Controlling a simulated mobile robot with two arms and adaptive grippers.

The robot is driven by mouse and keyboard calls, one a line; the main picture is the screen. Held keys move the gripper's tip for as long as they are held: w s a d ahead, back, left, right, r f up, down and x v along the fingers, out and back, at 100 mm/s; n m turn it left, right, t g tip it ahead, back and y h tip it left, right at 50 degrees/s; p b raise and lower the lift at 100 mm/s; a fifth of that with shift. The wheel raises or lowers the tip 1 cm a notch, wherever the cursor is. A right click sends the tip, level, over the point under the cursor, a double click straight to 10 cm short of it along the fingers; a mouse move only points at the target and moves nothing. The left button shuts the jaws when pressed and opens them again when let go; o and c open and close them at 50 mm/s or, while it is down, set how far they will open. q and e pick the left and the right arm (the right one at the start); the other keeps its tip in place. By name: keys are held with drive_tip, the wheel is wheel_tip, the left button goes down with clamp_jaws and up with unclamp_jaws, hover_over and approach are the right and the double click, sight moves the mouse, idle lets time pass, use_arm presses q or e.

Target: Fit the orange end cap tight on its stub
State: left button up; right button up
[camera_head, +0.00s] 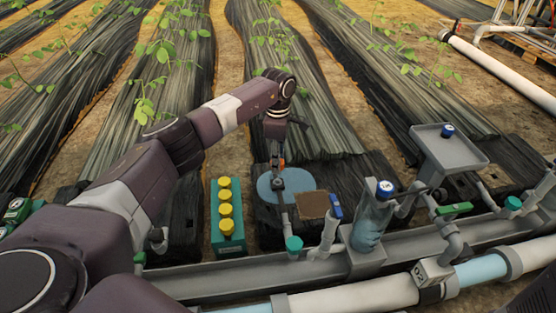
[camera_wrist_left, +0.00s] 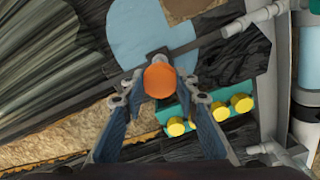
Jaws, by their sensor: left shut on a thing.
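The orange end cap (camera_wrist_left: 160,80) sits between the two fingertips of my left gripper (camera_wrist_left: 159,92) in the left wrist view, its round face toward the camera. My left gripper (camera_head: 277,157) is shut on it. In the head view only a little orange (camera_head: 282,163) shows at the fingertips. Directly below is the upper end of a thin grey pipe (camera_head: 284,207), over a blue round mat (camera_head: 265,186). The cap hides most of this pipe end in the wrist view, so I cannot tell whether the two touch. My right gripper is not in view.
A green box with several yellow knobs (camera_head: 226,200) stands left of the pipe. A brown square (camera_head: 313,204), a blue-handled valve (camera_head: 335,209) and a clear blue-capped filter (camera_head: 371,225) stand to the right. A grey channel (camera_head: 220,278) runs along the front.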

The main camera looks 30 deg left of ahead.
sight(278, 179)
use_arm(q)
drive_tip(key=n, duration=0.5)
drive_tip(key=shift+f+n, duration=0.2)
drive_tip(key=shift+n, duration=0.2)
drive_tip(key=n, duration=0.4)
drive_tip(key=shift+f, duration=0.1)
drive_tip(key=n+b, duration=0.1)
drive_tip(key=n, duration=0.3)
drive_tip(key=shift+f, duration=0.2)
drive_tip(key=shift+f+n+b, duration=0.1)
drive_tip(key=shift+n+b, duration=0.25)
drive_tip(key=shift+n, duration=0.55)
drive_tip(key=shift+f+n, duration=0.2)
drive_tip(key=shift+n, duration=0.3)
drive_tip(key=shift+f+b, duration=0.65)
drive_tip(key=shift+f, duration=0.4)
drive_tip(key=shift+f, duration=0.65)
drive_tip(key=shift+f, duration=0.3)
